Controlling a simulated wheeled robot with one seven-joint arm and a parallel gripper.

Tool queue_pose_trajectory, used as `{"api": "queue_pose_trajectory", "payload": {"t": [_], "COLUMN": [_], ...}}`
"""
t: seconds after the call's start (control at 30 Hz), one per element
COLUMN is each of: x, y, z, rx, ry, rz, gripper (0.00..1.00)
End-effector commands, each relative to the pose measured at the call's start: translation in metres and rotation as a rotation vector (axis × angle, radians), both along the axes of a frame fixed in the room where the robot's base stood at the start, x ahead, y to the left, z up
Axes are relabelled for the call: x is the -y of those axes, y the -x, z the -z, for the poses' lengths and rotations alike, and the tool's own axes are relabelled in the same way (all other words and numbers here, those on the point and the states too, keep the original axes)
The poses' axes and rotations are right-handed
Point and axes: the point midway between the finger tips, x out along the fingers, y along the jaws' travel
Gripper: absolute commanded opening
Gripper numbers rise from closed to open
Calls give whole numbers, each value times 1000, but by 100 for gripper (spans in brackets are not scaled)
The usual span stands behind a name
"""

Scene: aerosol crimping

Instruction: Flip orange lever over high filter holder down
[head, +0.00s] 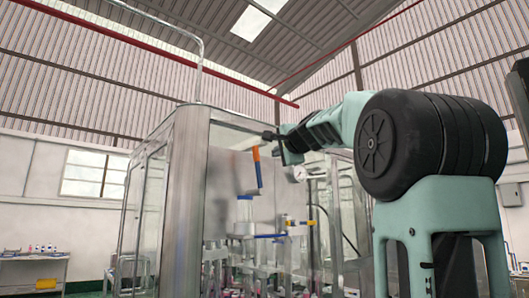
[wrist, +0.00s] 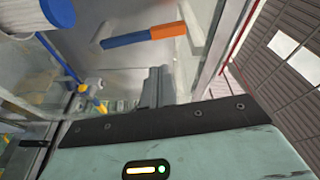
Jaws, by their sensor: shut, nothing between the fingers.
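The orange lever (head: 257,167) is a bar with an orange end and a blue end. In the head view it stands nearly upright, orange end up, in front of a grey panel. In the wrist view the lever (wrist: 168,32) lies across the upper middle, orange end to the right. A white ribbed filter with a blue rim (wrist: 42,12) shows at the wrist view's top left; I cannot tell which holder it belongs to. My gripper (wrist: 156,82) is shut and empty, apart from the lever and below it in the wrist view. In the head view my gripper (head: 269,135) is near the lever's orange end.
A glass-walled machine cabinet (head: 190,190) with metal posts surrounds the lever. A side table (head: 35,258) stands far left.

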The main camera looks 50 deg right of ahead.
Motion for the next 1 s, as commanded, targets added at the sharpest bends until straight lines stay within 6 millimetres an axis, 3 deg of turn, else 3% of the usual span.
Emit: {"api": "queue_pose_trajectory", "payload": {"t": [0.17,0.57,0.77,1.0], "x": [14,16,29,55], "y": [21,19,-3,-43], "z": [-20,-22,-24,-27], "rx": [52,54,50,50], "ry": [-1,-2,-4,-4], "rz": [47,48,47,47], "gripper": [0,0,0,0]}}
